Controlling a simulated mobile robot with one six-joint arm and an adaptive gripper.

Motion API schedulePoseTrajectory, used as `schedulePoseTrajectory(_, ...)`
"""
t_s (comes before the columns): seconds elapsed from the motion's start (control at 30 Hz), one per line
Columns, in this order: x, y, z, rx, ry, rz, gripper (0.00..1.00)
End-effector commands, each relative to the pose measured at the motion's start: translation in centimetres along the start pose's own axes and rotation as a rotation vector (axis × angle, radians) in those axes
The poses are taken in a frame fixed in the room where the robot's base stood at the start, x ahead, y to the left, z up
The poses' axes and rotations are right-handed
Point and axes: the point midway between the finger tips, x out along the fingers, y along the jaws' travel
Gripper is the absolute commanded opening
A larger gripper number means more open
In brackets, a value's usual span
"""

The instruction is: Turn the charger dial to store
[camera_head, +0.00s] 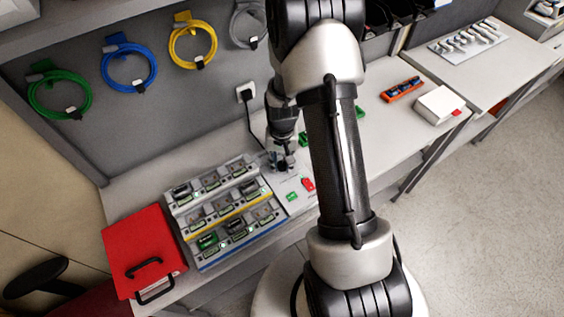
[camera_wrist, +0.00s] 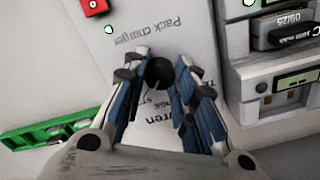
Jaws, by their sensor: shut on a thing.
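The charger (camera_head: 182,208) stands on the bench, with rows of small packs in its bays and a plain white panel at its right end. In the wrist view the panel (camera_wrist: 170,45) carries printed words, "Pack charger" and what looks like "STORAGE". The round black dial (camera_wrist: 158,72) sits on this panel. My gripper (camera_wrist: 157,75) is shut on the dial, with blue-padded fingers on either side of it. In the head view my gripper (camera_head: 283,163) is over the panel's back end, hiding the dial. The dial's pointer direction cannot be made out.
A red switch (camera_head: 308,184) is on the panel near my gripper. A red case (camera_head: 140,245) with a black handle lies left of the charger. A green object (camera_wrist: 45,132) lies beside the panel. A black cable runs from a wall socket (camera_head: 245,92) behind.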

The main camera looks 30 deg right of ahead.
Motion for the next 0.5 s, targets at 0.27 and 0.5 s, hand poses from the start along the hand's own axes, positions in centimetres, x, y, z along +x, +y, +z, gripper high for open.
schedulePoseTrajectory(0.27,0.00,-0.01,0.02,0.049,0.000,0.000,0.02)
schedulePoseTrajectory(0.5,-0.01,-0.01,0.03,0.053,-0.001,0.000,0.02)
